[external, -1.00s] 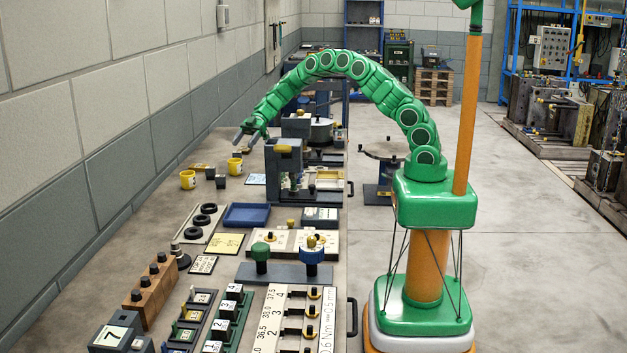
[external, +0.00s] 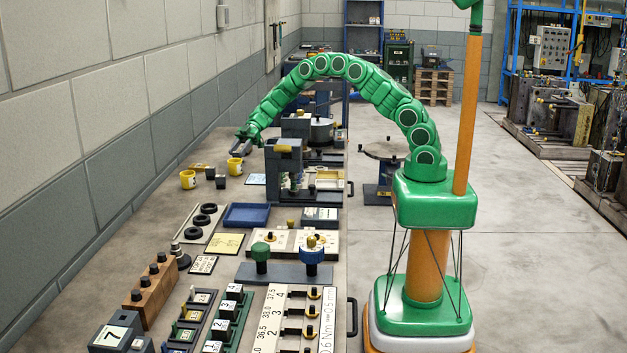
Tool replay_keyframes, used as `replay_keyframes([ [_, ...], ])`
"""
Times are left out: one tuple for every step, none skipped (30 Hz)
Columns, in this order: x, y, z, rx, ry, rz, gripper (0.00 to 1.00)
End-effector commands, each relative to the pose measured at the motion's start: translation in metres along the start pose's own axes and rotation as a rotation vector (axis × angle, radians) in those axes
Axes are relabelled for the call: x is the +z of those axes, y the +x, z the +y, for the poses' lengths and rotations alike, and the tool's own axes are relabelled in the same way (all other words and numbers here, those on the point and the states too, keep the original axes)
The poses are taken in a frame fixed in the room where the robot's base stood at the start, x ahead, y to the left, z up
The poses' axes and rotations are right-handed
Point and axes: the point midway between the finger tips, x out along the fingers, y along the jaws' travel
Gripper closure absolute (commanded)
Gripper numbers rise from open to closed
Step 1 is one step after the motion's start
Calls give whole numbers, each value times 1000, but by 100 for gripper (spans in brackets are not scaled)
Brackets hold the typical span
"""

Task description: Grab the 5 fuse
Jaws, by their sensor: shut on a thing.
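My gripper (external: 241,147) is at the end of the green arm, over the far left part of the bench. Its fingers point down, close above a yellow cup (external: 235,168). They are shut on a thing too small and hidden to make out. I cannot tell whether they touch the cup. No number 5 is readable on any piece. Numbered blocks with 2, 3 and 4 stand in a green rack (external: 238,318) at the near end.
A second yellow cup (external: 188,180) and a small dark block (external: 221,182) stand near my gripper. A grey frame fixture (external: 284,165) stands to its right. A blue tray (external: 247,215) lies nearer. A block wall (external: 110,150) runs along the left.

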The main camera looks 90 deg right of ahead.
Motion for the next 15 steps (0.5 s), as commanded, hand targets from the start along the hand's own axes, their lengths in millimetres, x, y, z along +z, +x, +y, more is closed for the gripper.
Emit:
replay_keyframes([
  [0,0,0,0,0,0,83],
  [0,0,0,0,0,0,87],
  [0,0,0,0,0,0,87],
  [0,0,0,0,0,0,87],
  [0,0,0,0,0,0,87],
  [0,0,0,0,0,0,87],
  [0,0,0,0,0,0,87],
  [0,0,0,0,0,0,87],
  [0,0,0,0,0,0,87],
  [-1,0,0,0,0,0,87],
  [-2,-1,0,0,0,0,87],
  [-4,-2,0,0,-1,-1,87],
  [-6,-3,0,0,-1,-1,87],
  [-9,-4,0,0,-2,-1,87],
  [-13,-6,0,0,-3,-1,87],
])
